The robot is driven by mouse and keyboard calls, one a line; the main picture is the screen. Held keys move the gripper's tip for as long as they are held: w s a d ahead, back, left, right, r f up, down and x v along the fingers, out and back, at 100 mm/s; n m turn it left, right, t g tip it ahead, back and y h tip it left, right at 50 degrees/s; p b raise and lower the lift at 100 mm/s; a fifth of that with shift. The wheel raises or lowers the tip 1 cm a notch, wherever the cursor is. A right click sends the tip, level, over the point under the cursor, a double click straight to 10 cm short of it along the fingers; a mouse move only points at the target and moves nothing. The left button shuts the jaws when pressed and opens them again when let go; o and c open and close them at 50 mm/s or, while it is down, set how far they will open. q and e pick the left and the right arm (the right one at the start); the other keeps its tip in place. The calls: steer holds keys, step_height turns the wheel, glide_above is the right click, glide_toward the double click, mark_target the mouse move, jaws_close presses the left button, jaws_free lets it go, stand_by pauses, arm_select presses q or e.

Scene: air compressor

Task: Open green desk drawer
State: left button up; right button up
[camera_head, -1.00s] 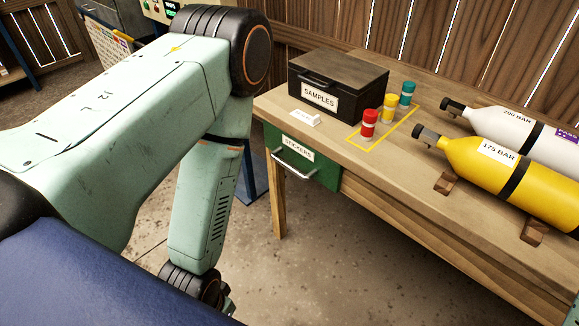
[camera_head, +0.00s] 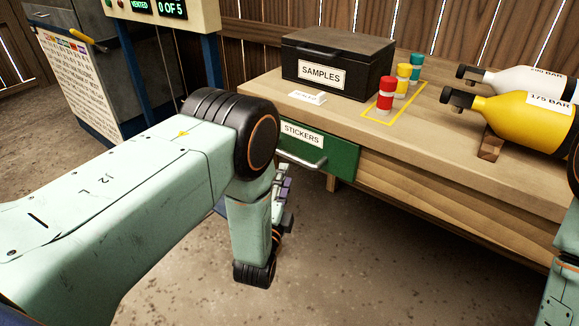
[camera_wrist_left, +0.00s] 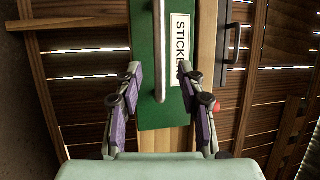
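The green drawer (camera_head: 341,160), labelled STICKERS, sits under the left end of the wooden desk and looks shut. Its metal bar handle (camera_head: 308,163) is partly hidden by my left arm. In the left wrist view the green drawer front (camera_wrist_left: 146,112) appears sideways, with the handle (camera_wrist_left: 159,60) running down it. My left gripper (camera_wrist_left: 160,75) is open and empty, its two purple-sided fingers on either side of the handle in the picture. I cannot tell how far it is from the drawer. In the head view the left gripper (camera_head: 284,195) is partly hidden behind its arm. My right gripper is not in view.
The floor before the drawer is open.

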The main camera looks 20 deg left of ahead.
mark_target(290, 154)
arm_select(q)
steer(key=w, duration=0.2)
steer(key=w+b, duration=0.1)
steer(key=w, duration=0.1)
steer(key=w+r+b, duration=0.1)
steer(key=w, duration=0.1)
steer(key=shift+w+a+r, duration=0.1)
steer(key=shift+w, duration=0.45)
steer(key=shift+w+a, duration=0.2)
steer(key=shift+a, duration=0.1)
steer(key=shift+r, duration=0.1)
steer(key=shift+d, duration=0.15)
jaws_close()
